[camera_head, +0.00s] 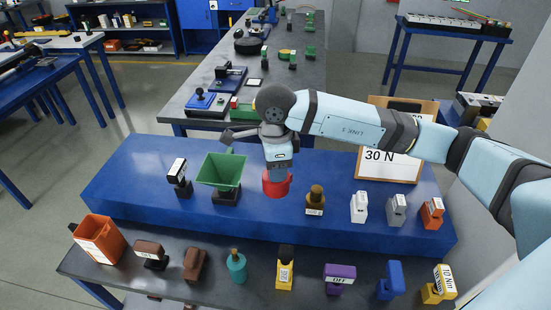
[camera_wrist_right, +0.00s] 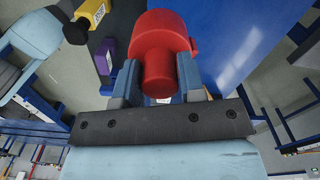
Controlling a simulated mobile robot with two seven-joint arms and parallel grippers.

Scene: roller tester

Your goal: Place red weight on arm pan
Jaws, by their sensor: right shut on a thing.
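The red weight (camera_head: 276,185) is a round red body with a narrower knob. My right gripper (camera_head: 277,166) is shut on it and holds it over the blue platform, right of a green funnel. Whether its underside touches the platform cannot be told. In the right wrist view the red weight (camera_wrist_right: 165,32) sits with its knob between the two blue-grey fingers of the right gripper (camera_wrist_right: 158,75). A grey lever-like part (camera_head: 240,133) shows just left of my right wrist, partly hidden; I cannot tell whether it belongs to the arm pan. My left gripper is not in view.
The green funnel (camera_head: 221,170) stands close left of the weight. A brass weight (camera_head: 315,197) and white, grey and orange labelled blocks stand on the blue platform (camera_head: 130,175) to the right. A "30 N" board (camera_head: 392,162) stands behind. Several coloured pieces line the front dark table (camera_head: 215,290).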

